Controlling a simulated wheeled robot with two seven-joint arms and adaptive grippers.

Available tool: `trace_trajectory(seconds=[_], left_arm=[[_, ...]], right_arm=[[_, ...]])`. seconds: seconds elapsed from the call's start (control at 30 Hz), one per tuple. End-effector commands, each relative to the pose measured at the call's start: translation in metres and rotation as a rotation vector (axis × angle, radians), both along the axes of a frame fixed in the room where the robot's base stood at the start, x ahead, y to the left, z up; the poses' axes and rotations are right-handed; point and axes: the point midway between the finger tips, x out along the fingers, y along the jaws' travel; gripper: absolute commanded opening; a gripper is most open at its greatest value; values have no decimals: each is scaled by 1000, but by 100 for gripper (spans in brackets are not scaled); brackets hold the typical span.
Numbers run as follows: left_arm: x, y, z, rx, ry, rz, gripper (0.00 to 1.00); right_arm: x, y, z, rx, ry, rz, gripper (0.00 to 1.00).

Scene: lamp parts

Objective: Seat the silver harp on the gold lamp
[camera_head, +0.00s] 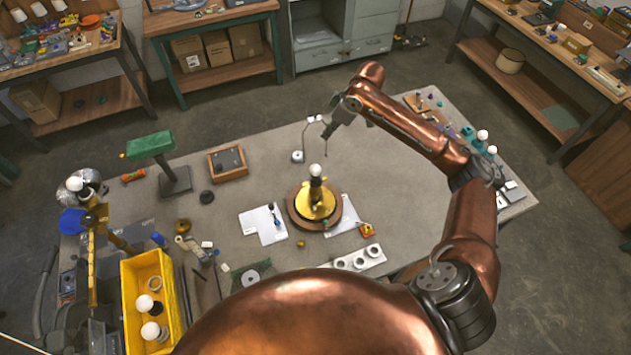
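The gold lamp (316,207) stands upright on a round wooden base near the middle of the table, with a dark socket and a white bulb on top. My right gripper (326,130) is above and behind the lamp in the picture, apart from it. A thin silver wire, which looks like the harp (305,135), hangs at the gripper with its ends pointing down. The gripper appears shut on its upper part, though the fingers are small and dark. The harp is clear of the lamp. My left gripper does not show.
A small white item (298,157) lies under the harp. A wooden tray (228,162), a green-topped stand (151,145), white papers (262,225) and a white holder with round cups (360,259) surround the lamp. A yellow bin (136,292) stands front left.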

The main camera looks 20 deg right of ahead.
Motion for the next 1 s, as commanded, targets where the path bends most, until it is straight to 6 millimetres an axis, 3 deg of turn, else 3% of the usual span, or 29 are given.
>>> trace_trajectory(seconds=[0.37,1.0], left_arm=[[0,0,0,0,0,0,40],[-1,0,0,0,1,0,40]], right_arm=[[0,0,-4,0,2,-1,0],[0,0,-39,1,1,-1,0]])
